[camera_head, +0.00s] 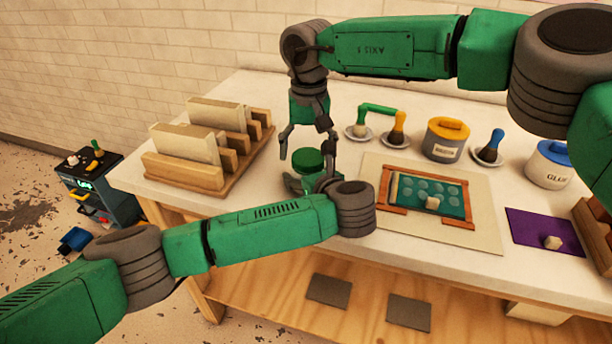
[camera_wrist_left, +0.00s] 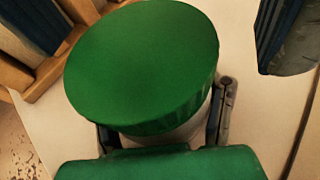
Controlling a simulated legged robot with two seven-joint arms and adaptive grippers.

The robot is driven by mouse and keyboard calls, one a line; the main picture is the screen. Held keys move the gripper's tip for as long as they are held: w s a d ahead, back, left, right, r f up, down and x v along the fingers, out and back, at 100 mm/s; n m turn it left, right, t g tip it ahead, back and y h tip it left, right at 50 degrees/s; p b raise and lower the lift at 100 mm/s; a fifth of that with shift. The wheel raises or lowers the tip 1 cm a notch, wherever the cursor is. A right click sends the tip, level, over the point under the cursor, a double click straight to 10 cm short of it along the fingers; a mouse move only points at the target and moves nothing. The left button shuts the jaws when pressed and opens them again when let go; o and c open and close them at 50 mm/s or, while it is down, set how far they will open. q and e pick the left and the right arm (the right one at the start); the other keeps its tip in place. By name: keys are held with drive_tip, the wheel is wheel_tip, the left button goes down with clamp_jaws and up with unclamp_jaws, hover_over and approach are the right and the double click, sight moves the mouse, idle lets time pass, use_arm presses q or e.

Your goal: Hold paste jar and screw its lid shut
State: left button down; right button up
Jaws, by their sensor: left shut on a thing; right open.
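The paste jar's green lid (camera_head: 308,160) sits on top of the jar, near the front of the white table. In the left wrist view the lid (camera_wrist_left: 142,65) fills the middle, with a strip of the pale jar (camera_wrist_left: 178,132) below it. My left gripper (camera_head: 312,184) is shut on the jar from the front, a finger on each side, below the lid. Its arm hides most of the jar in the head view. My right gripper (camera_head: 308,154) points down from above, open, its fingers apart on either side of the lid. I cannot tell how tightly the lid sits.
A wooden rack (camera_head: 232,165) with pale slabs stands left of the jar. A framed green screen (camera_head: 440,190) lies on a board to the right. Brushes on saucers, a yellow-lidded pot (camera_head: 446,139) and a blue-lidded glue pot (camera_head: 548,164) stand behind and right.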

drive_tip(key=shift+f, duration=0.6)
drive_tip(key=c, duration=1.2)
drive_tip(key=shift+m, duration=1.7)
drive_tip(key=o, duration=1.3)
drive_tip(key=shift+c, duration=0.2)
